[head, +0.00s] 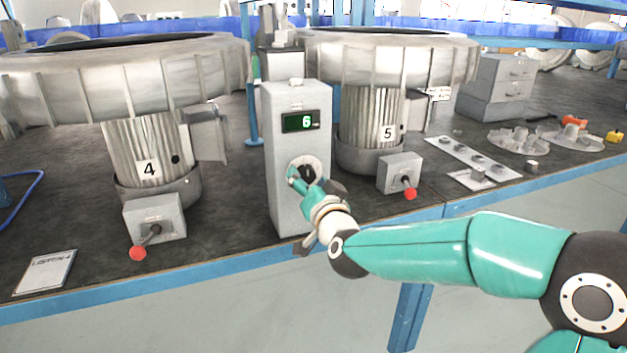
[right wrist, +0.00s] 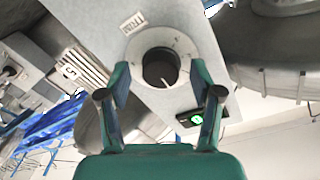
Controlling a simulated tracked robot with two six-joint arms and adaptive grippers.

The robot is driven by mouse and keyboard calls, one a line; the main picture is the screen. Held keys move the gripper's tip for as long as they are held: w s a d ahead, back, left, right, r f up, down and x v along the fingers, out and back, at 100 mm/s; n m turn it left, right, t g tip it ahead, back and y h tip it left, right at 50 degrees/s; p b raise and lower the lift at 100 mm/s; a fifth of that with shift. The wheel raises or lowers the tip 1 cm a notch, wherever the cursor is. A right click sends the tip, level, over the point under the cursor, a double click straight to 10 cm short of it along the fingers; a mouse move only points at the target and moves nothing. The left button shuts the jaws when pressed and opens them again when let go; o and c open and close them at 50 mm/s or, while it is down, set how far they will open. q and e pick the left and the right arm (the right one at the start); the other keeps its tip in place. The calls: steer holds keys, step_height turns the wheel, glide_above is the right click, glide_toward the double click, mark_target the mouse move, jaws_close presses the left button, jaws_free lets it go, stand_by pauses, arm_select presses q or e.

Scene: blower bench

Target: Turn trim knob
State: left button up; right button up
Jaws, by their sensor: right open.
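The trim knob (head: 307,173) is dark and sits on a pale round dial on the front of a grey control box (head: 284,140). A green 6 glows on the box's display (head: 300,121). My right gripper (head: 301,179) is at the dial and partly hides the knob. In the right wrist view the knob (right wrist: 161,68) sits in its pale ring, with a light pointer line on it. The open fingers of the right gripper (right wrist: 160,76) stand on either side of it, with gaps between them and the knob. My left gripper is not in view.
Blower 4 (head: 148,150) stands left of the box and blower 5 (head: 370,125) right of it. Each has a red-tipped lever in front: left (head: 138,253), right (head: 410,193). A paper card (head: 46,272) lies at the bench's front left.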

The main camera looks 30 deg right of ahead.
steer(key=c, duration=1)
steer(key=shift+d, duration=0.15)
steer(key=shift+c, duration=0.6)
steer(key=shift+f, duration=0.1)
steer(key=shift+a+f, duration=0.2)
steer(key=shift+a, duration=0.05)
steer(key=o, duration=1.1)
steer(key=shift+r, duration=0.2)
